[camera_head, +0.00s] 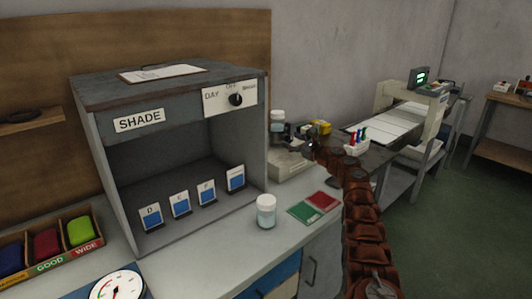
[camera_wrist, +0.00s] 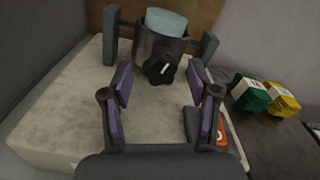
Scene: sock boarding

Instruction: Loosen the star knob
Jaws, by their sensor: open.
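The black star knob (camera_wrist: 160,69) is on the front of a dark round holder (camera_wrist: 150,42) in the wrist view. A jar with a pale blue top (camera_wrist: 166,22) sits in this holder. My gripper (camera_wrist: 160,84) is open, its purple-padded fingers either side of the knob and a little short of it, with a gap on both sides. In the head view my gripper (camera_head: 308,146) is at the pale machine (camera_head: 290,165), beside the held jar (camera_head: 278,122). The knob cannot be made out there.
The SHADE cabinet (camera_head: 140,120) stands left of the machine. A loose jar (camera_head: 266,212) and a green and red card (camera_head: 315,207) are on the bench in front. Green and yellow packets (camera_wrist: 250,93) lie right of the machine. Dark uprights (camera_wrist: 110,36) flank the holder.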

